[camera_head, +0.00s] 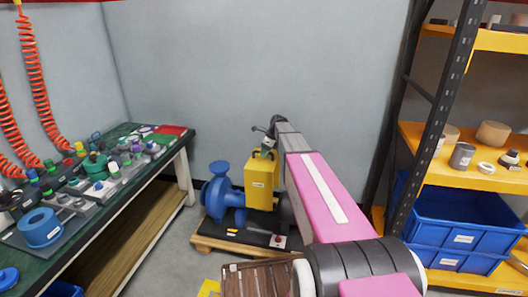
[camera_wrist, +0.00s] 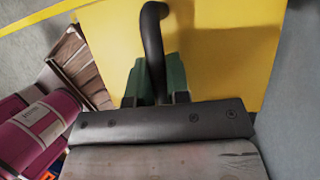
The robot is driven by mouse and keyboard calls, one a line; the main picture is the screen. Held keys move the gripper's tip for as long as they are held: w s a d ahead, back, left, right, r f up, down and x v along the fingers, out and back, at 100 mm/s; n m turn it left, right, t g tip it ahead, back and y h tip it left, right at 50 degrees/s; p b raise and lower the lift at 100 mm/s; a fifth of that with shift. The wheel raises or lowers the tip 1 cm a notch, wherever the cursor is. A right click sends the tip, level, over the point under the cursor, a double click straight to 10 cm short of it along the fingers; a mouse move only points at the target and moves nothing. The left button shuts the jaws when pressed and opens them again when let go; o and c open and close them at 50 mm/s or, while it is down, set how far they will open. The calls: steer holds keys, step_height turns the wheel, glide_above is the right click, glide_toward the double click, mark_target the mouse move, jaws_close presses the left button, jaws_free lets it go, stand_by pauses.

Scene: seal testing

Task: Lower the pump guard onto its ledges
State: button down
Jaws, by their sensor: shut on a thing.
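The pump guard (camera_head: 262,174) is a yellow box with a white label and a black handle on top. My gripper (camera_head: 265,151) is above it, shut on the handle. In the wrist view the black handle (camera_wrist: 153,40) stands between the green-padded fingers of my gripper (camera_wrist: 155,88), with the guard's yellow top (camera_wrist: 220,60) behind. The blue pump (camera_head: 221,190) stands just left of the guard on a black base (camera_head: 258,236). The guard looks roughly upright over the base. The ledges are hidden, and I cannot tell whether the guard touches them.
The base lies on a wooden pallet (camera_head: 214,243) on the floor. A green-topped workbench (camera_head: 128,190) with several fittings is at the left. A shelf with blue bins (camera_head: 462,222) is at the right. A brown slatted object (camera_head: 255,281) lies in front of the pallet.

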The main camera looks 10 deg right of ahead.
steer(key=shift+f, duration=2.05)
steer(key=shift+f, duration=2.8)
steer(key=shift+f, duration=3.05)
steer(key=shift+s+a+f, duration=0.15)
steer(key=shift+f, duration=0.7)
